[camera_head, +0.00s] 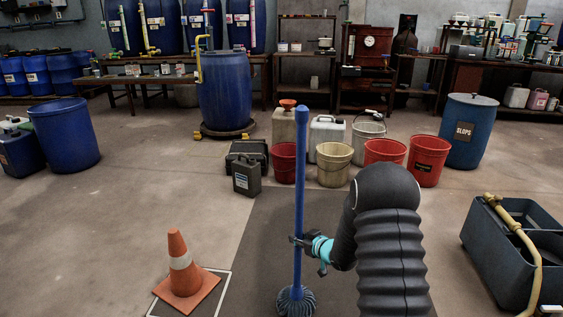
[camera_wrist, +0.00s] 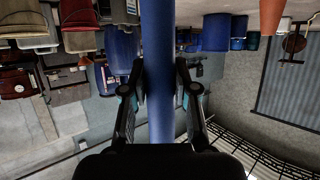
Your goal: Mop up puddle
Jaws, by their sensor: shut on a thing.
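The mop has a long blue handle (camera_head: 300,190) and a grey-blue string head (camera_head: 295,301). It stands upright in front of me, its head low at the bottom edge of the head view. My gripper (camera_head: 299,241) is shut around the lower handle. In the wrist view the blue handle (camera_wrist: 159,50) runs between both fingers of my gripper (camera_wrist: 161,88). The mop head is over or on a dark grey floor strip (camera_head: 262,262); I cannot tell whether it touches. I cannot make out a distinct puddle.
An orange cone (camera_head: 180,262) stands left of the mop in a white-outlined square. Red buckets (camera_head: 428,160), a cream bucket (camera_head: 334,165) and dark jerrycans (camera_head: 247,177) stand ahead. A dark tub (camera_head: 512,250) with a hose is at right.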

